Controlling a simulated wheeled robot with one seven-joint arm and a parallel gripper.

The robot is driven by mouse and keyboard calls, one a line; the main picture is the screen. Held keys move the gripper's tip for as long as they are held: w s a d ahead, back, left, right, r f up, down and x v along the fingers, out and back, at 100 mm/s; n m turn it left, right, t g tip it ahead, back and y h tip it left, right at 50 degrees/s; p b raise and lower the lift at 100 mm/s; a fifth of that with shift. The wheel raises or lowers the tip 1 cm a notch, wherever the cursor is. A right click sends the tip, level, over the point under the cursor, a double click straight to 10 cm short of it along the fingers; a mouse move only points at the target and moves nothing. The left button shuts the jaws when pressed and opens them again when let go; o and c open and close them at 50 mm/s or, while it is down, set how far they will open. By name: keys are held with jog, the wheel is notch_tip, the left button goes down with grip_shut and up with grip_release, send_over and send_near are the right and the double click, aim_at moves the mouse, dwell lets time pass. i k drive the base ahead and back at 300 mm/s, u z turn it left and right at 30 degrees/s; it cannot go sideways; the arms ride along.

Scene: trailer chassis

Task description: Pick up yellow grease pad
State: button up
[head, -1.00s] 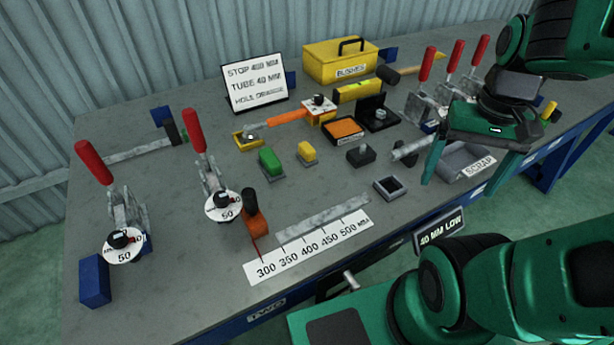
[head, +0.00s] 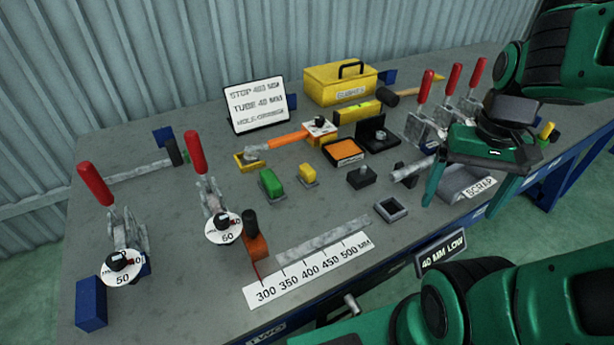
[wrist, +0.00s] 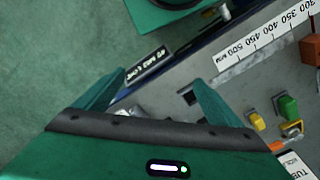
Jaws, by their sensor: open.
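A small yellow block (head: 308,174), which looks like the yellow grease pad, sits on a dark base on the grey bench, just right of a similar green block (head: 271,182). In the wrist view the yellow block (wrist: 257,121) and the green block (wrist: 288,107) show at lower right. My gripper (head: 460,208) is open and empty, above the right part of the bench and well to the right of the yellow block. In the wrist view my gripper (wrist: 160,80) has its fingers spread, with the bench's front edge between them.
Two red-handled clamps (head: 205,185) stand at left, and several more (head: 450,95) at back right. A ruler strip (head: 308,272) lies along the front. A dark square frame (head: 390,209), a black block (head: 361,177), an orange pad (head: 346,150) and a scrap tray (head: 462,180) lie nearby.

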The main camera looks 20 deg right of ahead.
aim_at(307, 175)
jog(key=k, duration=0.5)
jog(key=u, duration=1.7)
jog(key=k, duration=0.7)
jog(key=z, duration=1.3)
jog(key=i, duration=1.05)
